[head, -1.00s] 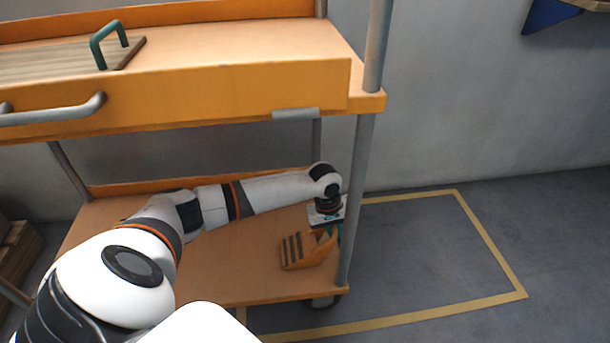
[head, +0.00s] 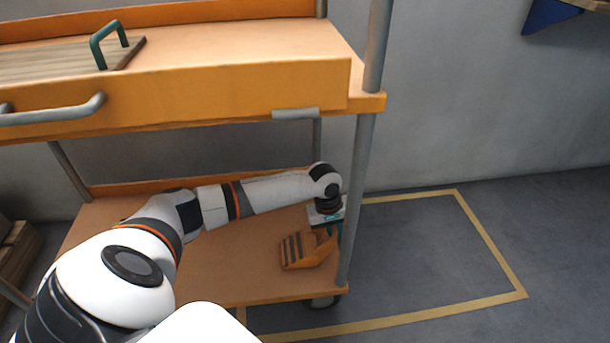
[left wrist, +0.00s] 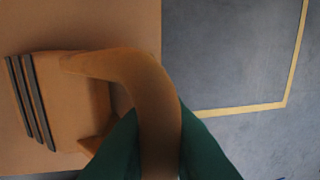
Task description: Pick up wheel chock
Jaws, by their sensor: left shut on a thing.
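The wheel chock (head: 309,249) is an orange wedge with dark stripes on its left side. It sits on the lower shelf of the orange cart, near the shelf's right edge. In the left wrist view the chock (left wrist: 45,95) shows its dark stripes at the left and a curved handle (left wrist: 150,85) reaching towards me. My left gripper (head: 333,229) is at the right end of the chock, partly hidden by my wrist. Its green fingers (left wrist: 160,150) are on both sides of the handle, shut on it. My right gripper is not in view.
The cart's upper shelf (head: 240,90) hangs above my arm. A grey post (head: 358,200) stands right beside my left gripper. A board with a green handle (head: 108,42) lies on the upper shelf.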

